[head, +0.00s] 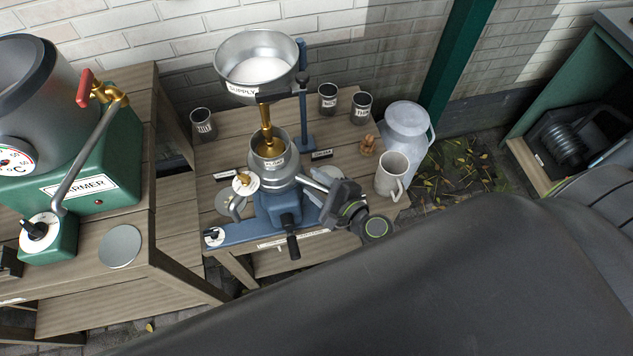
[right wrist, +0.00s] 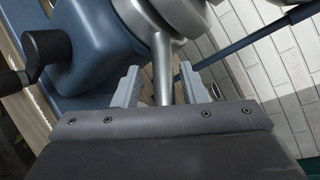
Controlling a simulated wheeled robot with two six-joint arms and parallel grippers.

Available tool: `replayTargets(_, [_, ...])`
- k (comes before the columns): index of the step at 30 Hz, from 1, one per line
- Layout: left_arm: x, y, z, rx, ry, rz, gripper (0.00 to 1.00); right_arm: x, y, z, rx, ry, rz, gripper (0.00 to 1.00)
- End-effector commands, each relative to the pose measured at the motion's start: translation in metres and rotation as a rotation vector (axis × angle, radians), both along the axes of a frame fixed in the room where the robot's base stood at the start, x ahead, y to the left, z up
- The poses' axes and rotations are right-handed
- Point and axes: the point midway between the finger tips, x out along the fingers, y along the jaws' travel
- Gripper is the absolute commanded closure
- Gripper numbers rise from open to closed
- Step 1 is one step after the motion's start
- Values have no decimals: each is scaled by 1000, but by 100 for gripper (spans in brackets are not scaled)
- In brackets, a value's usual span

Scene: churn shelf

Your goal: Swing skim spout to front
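The blue cream separator (head: 275,205) stands on a wooden bench below the steel supply bowl (head: 255,65). A curved metal spout (head: 237,205) comes off its left side. My right gripper (head: 326,184) is at the separator's right side and largely hides the spout there. In the right wrist view, a straight silver spout tube (right wrist: 164,68) runs down between the fingers of this gripper (right wrist: 163,85). The fingers are open, with gaps visible on both sides of the tube. I cannot read which spout is the skim one. My left gripper is not in view.
A pale mug (head: 391,176) and a large milk can (head: 406,130) stand to the right of my right gripper. Dark labelled cups (head: 361,108) stand at the back of the bench. The warmer (head: 90,165) is on the left bench. A crank (head: 291,235) projects at the separator's front.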

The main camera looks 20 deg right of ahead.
Motion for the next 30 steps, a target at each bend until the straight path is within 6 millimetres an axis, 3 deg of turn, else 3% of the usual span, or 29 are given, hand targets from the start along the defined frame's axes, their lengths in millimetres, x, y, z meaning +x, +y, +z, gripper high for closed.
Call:
replayTargets(11, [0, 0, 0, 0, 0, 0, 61, 1, 0, 2, 2, -4, -1, 62])
replayTargets(16, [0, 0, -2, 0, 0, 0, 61, -9, -3, 3, 2, -3, -2, 62])
replayTargets(30, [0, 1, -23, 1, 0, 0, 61, -94, -32, 22, -2, 0, 0, 62])
